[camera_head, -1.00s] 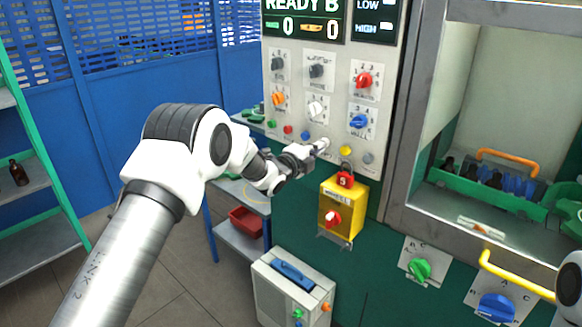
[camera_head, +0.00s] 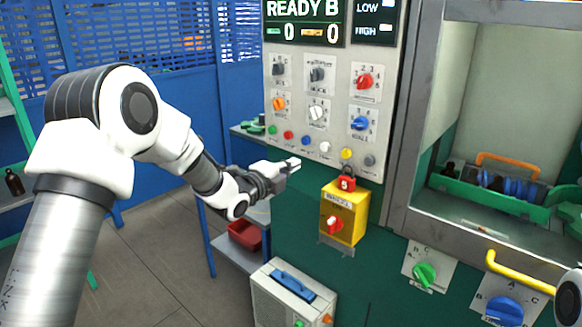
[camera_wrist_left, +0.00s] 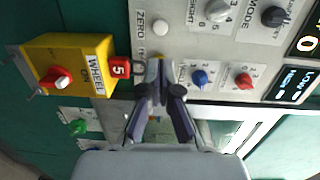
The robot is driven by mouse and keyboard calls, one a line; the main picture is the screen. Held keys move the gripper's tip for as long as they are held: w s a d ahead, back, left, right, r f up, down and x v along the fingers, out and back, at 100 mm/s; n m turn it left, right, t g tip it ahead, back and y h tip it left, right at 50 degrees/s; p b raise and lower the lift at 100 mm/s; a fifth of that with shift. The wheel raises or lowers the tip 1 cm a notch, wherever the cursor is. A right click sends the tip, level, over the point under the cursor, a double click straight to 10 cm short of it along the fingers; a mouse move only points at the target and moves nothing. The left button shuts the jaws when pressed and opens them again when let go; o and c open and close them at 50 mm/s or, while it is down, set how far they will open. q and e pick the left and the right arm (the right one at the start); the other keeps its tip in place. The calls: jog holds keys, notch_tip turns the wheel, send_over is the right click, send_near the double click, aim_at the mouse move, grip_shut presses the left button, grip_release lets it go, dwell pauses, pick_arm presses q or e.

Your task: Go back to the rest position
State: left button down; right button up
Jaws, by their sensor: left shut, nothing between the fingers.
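My left gripper (camera_head: 293,163) is shut and empty in the head view, in front of the machine's green front, below the row of small buttons and left of the yellow box. The wrist view shows its two dark fingers (camera_wrist_left: 161,70) closed together in front of the control panel (camera_wrist_left: 147,62). I cannot tell from the pictures how far it is from the panel. Only a small white and black piece of my right arm shows at the lower right edge of the head view; its gripper is out of view.
A yellow box (camera_head: 343,214) with a red knob and red padlock (camera_head: 347,180) juts from the machine. A grey box with a blue handle (camera_head: 292,280) stands below. At right is a window with a yellow handle (camera_head: 518,274). A blue fence (camera_head: 160,60) stands behind; the floor at left is clear.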

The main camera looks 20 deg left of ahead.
pick_arm(q)
jog(key=s+d+f+n+g+y, duration=0.15)
jog(key=s+f, duration=0.35)
jog(key=f, duration=0.6)
jog(key=s+d+f+n+g, duration=0.1)
jog(key=s+f+g, duration=0.2)
jog(key=s+f, duration=0.55)
jog(key=s+d+f+n+g, duration=0.1)
jog(key=s+f+g, duration=0.2)
jog(key=f, duration=1.1)
jog(key=s+a+f+n+g+y, duration=0.1)
jog(key=s+f+n+g, duration=0.3)
jog(key=s, duration=0.6)
jog(key=s+f+n+g+y, duration=0.15)
jog(key=s+f+n, duration=0.35)
jog(key=s, duration=0.5)
jog(key=s+a+n+g+y, duration=0.1)
jog(key=s+a+n+g, duration=0.1)
jog(key=s+n, duration=0.7)
jog(key=s+g, duration=0.1)
jog(key=s, duration=0.2)
jog(key=shift+a+g, duration=0.15)
jog(key=shift+g, duration=0.15)
jog(key=shift+n, duration=0.25)
